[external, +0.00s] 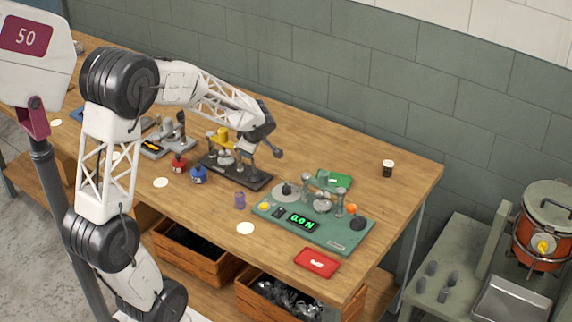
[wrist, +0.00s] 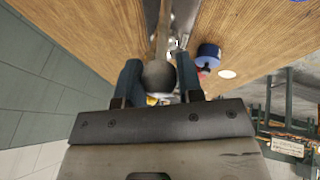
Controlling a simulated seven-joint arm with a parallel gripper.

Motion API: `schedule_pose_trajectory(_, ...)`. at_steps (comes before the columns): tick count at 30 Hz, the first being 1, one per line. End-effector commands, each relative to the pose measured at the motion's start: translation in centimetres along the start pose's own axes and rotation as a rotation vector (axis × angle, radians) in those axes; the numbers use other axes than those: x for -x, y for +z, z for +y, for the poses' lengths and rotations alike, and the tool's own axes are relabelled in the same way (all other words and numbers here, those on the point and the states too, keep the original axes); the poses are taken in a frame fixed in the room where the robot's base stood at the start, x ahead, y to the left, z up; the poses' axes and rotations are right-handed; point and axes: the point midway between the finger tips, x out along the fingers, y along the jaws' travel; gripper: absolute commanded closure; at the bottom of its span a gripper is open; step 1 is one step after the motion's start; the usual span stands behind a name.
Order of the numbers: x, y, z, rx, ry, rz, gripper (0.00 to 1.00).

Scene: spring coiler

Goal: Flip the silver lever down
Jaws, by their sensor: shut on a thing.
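The spring coiler has a dark base (external: 236,177) with silver posts and a yellow part (external: 222,138) on top, near the middle of the bench. My gripper (external: 270,146) is at its right end, pointing down. In the wrist view my gripper (wrist: 160,76) has one finger on each side of a round grey knob (wrist: 158,74) and is shut on it. The knob appears to be the end of the silver lever; a silver strip runs behind it. The lever's shaft and pivot are mostly hidden by my gripper in the external view.
A blue pot (external: 198,175) and a red pot (external: 179,164) stand in front of the coiler. A green device (external: 335,238) with a lit display is to the right, with a red tray (external: 317,263) before it. The bench behind the coiler is clear.

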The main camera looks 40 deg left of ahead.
Motion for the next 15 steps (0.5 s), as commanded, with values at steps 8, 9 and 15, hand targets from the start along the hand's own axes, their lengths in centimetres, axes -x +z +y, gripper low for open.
schedule_pose_trajectory(8,-0.2,-0.4,-3.0,-0.001,-0.003,0.0,1.0)
schedule_pose_trajectory(9,-0.2,-0.4,-3.3,-0.001,-0.003,0.0,1.0)
schedule_pose_trajectory(15,-0.4,-0.6,-4.4,-0.001,-0.003,0.0,1.0)
